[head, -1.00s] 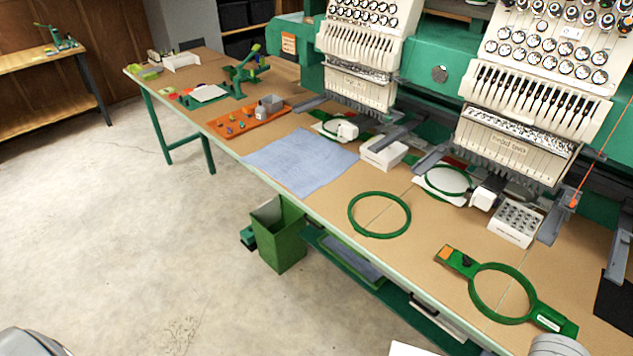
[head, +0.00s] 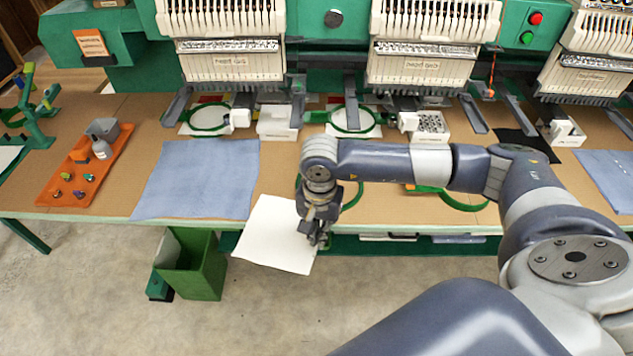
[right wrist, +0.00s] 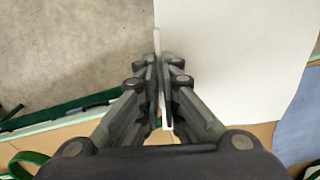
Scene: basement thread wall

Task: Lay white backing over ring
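My right gripper (head: 318,232) is shut on the edge of a white backing sheet (head: 272,236). The sheet hangs at the table's front edge, partly over the floor. In the right wrist view the fingers (right wrist: 162,95) pinch the edge of the backing (right wrist: 245,55). The loose green ring (head: 357,196) lies on the table behind my gripper, mostly hidden by my right arm; the backing is beside it, to the left. A green arc, likely this ring, shows in the right wrist view (right wrist: 25,161). My left gripper is not in view.
A blue cloth (head: 200,178) lies left of the backing. A green holder with a round opening (head: 465,203) is partly behind my arm. Embroidery heads with hooped rings (head: 208,118) line the back. A green bin (head: 202,268) stands below the table; an orange tray (head: 70,195) is at left.

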